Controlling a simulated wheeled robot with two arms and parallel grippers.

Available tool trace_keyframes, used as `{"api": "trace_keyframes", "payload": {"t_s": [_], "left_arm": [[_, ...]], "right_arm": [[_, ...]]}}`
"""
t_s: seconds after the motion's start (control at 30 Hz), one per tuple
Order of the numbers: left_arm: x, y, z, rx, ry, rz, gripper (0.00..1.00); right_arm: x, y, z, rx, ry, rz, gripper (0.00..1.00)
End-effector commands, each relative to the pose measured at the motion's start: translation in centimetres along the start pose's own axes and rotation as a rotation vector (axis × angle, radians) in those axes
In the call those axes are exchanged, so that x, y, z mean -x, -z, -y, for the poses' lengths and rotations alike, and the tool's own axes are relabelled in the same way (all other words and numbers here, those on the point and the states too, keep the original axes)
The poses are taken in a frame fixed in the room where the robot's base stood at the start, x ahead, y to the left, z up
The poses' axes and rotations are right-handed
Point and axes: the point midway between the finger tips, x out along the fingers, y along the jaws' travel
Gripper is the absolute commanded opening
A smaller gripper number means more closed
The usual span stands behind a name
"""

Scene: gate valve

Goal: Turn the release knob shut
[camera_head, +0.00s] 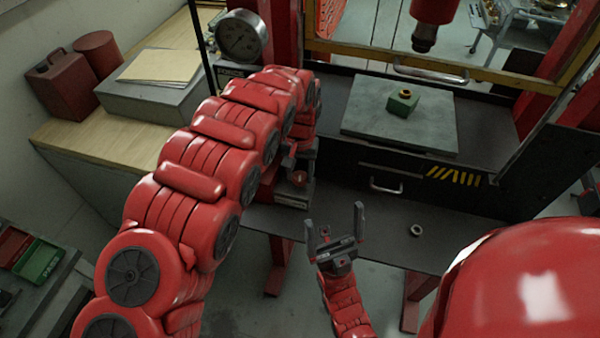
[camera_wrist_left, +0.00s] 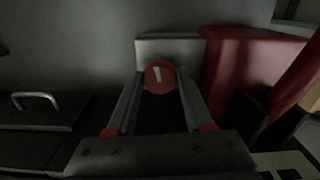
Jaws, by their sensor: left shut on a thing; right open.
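The release knob (camera_wrist_left: 159,76) is a round red knob with a white mark, in front of a pale block in the left wrist view. My left gripper (camera_wrist_left: 160,84) has one finger on each side of it and is shut on it. The white mark stands nearly upright, slightly tilted. In the head view my left arm reaches down to the left end of the press bench and largely hides this gripper and the knob. My right gripper (camera_head: 336,226) is open and empty, pointing up in front of the bench's lower shelf, well apart from the knob.
A green valve body (camera_head: 403,102) sits on a grey plate (camera_head: 365,126) under the red press ram (camera_head: 432,22). A metal ring (camera_head: 416,230) lies on the lower shelf. A pressure gauge (camera_head: 241,37) stands behind my left arm. A drawer handle (camera_head: 386,187) sticks out in front.

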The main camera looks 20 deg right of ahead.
Motion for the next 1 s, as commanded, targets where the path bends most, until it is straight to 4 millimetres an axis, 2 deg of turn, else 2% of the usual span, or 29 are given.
{"api": "trace_keyframes", "payload": {"t_s": [0.4, 1.0], "left_arm": [[0.12, 0.21, 0.08, -0.213, 0.000, -0.007, 0.00], [0.18, 0.18, 0.04, -0.253, 0.000, -0.006, 0.00]], "right_arm": [[0.38, -0.06, 0.02, 0.000, 0.000, 0.000, 1.00], [0.42, -0.07, 0.02, 0.000, 0.000, 0.000, 1.00]]}}
